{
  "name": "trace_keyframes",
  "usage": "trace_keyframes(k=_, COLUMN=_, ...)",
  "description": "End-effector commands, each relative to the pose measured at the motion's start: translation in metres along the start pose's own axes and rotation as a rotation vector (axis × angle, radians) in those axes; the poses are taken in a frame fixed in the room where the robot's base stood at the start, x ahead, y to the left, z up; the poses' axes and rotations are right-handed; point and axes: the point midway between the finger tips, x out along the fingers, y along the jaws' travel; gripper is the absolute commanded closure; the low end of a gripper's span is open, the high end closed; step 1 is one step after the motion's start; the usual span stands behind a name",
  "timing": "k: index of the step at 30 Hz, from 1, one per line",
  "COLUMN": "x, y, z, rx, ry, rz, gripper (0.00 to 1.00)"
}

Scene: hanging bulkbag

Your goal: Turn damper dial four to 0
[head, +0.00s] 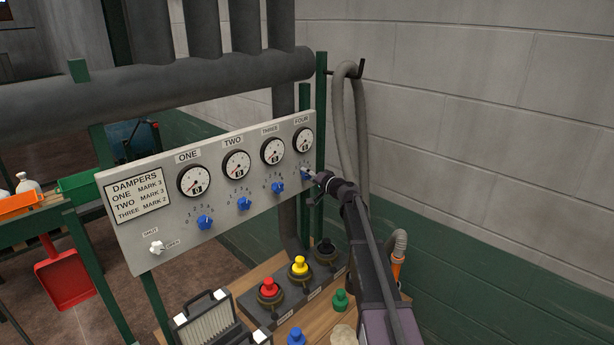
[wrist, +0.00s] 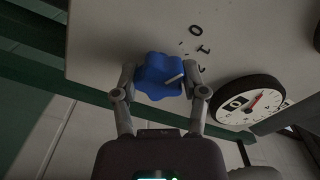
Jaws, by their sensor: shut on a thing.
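Damper dial four, a small blue lobed knob (head: 306,175), is on the grey panel below the gauge labelled FOUR. In the wrist view the knob (wrist: 152,75) sits between the two fingertips of my gripper (wrist: 160,80). The jaws are shut on it, one finger on each side. The printed 0 (wrist: 197,29) lies above and to the right, away from the pointer line. Some numerals beside the right finger are hidden. My gripper (head: 313,177) reaches the panel from the right in the head view.
Dials one (head: 205,222), two (head: 244,203) and three (head: 278,187) sit left along the panel. A white shut/open switch (head: 156,247) is at its lower left. A hose (head: 345,120) hangs close behind my gripper.

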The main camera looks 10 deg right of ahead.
Motion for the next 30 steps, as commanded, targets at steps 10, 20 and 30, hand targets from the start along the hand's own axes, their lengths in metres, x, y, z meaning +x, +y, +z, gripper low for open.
trace_keyframes(k=10, x=0.0006, y=-0.0009, z=0.0015, rx=-0.126, ry=-0.003, rz=-0.001, gripper=0.91)
trace_keyframes(k=20, x=0.0007, y=-0.0009, z=0.0015, rx=-0.137, ry=-0.003, rz=-0.001, gripper=0.91)
trace_keyframes(k=30, x=0.0004, y=-0.0005, z=0.0008, rx=-0.135, ry=-0.002, rz=-0.001, gripper=0.09)
